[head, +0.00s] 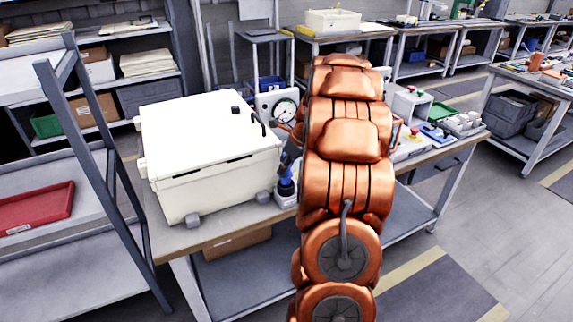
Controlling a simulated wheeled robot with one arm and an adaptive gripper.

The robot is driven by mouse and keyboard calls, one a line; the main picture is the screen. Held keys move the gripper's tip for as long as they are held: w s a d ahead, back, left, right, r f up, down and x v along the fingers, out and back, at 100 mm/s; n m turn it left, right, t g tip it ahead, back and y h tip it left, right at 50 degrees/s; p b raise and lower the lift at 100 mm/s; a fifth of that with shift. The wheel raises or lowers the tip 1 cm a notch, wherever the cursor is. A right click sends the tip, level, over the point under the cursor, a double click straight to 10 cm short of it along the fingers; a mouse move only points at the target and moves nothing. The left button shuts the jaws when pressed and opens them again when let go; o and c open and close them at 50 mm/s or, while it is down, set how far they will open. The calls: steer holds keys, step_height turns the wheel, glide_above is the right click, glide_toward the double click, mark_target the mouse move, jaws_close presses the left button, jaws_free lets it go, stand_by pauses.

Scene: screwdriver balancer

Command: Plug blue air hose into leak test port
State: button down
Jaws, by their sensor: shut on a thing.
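My orange arm reaches over the workbench and hides much of its middle. My gripper (288,168) shows only in part, dark, at the arm's left edge. It points down and is shut on the blue air hose end (286,187), which is small and partly covered. A light panel with a round gauge (284,110) stands behind, beside the arm. I cannot make out the leak test port; it may be hidden by the arm.
A large cream box (205,150) stands on the bench (235,232) just left of the gripper, close to it. Small devices and a blue tray (436,133) lie on the bench right of the arm. A grey shelf rack (85,190) with a red tray (38,208) stands at the left.

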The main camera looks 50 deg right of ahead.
mark_target(287, 174)
steer(key=shift+f, duration=1.65)
steer(key=c, duration=0.7)
jaws_free()
steer(key=shift+c, duration=0.2)
steer(key=v, duration=1.2)
